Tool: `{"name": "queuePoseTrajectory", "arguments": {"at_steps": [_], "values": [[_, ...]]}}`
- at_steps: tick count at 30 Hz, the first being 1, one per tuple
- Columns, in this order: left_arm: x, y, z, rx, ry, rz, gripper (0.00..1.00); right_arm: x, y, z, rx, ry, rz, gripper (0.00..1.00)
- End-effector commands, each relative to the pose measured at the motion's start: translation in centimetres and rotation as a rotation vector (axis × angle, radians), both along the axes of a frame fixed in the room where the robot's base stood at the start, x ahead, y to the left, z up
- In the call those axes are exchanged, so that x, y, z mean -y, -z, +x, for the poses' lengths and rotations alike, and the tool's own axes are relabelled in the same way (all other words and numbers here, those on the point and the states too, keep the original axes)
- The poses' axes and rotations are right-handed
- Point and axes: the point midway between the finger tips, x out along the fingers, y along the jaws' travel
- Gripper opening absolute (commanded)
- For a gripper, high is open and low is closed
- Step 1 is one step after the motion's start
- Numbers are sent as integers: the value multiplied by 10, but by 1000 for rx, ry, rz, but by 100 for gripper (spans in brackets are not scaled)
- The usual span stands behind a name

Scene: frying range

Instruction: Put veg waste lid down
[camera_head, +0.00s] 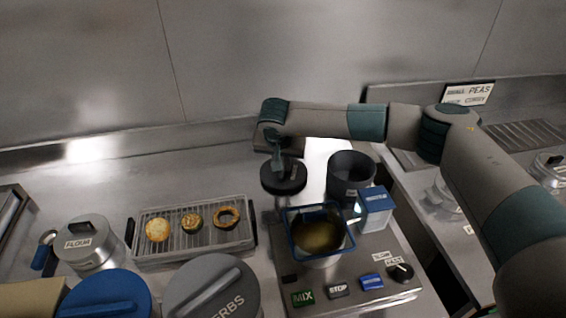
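The veg waste lid (285,182) is a dark round disc, left of the dark open bin (350,187). My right gripper (276,160) reaches in from the right and is above the lid, with its fingers at the lid's top. It appears shut on the lid's handle, though the fingertips are small and dark. The lid looks held roughly level; I cannot tell whether it touches anything below. The bin stands upright with its top uncovered and a small pale label on its front. My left gripper is not in view.
A mixing machine (345,290) with a blue-rimmed basket (320,236) stands in front of the lid. A blue and white box (374,210) is beside it. A rack (140,250) with fried pieces and a flour canister (88,245) are left. Steel counter behind the rack is clear.

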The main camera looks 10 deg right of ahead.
Motion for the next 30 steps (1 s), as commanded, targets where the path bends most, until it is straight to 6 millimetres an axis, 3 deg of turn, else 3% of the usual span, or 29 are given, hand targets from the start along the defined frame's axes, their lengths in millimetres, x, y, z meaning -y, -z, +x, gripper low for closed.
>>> {"name": "queuePoseTrajectory", "arguments": {"at_steps": [5, 6, 8, 23, 30], "values": [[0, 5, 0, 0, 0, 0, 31, 0, 3, 0, 0, 0, 1, 0], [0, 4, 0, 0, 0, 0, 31, 0, 3, 0, 0, 0, 0, 17], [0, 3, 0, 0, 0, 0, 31, 0, 2, 0, 0, 0, 0, 31], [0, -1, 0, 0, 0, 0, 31, 0, -2, 0, 0, 0, 1, 31], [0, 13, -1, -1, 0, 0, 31, -6, -28, -11, 3, -3, 2, 31]]}}
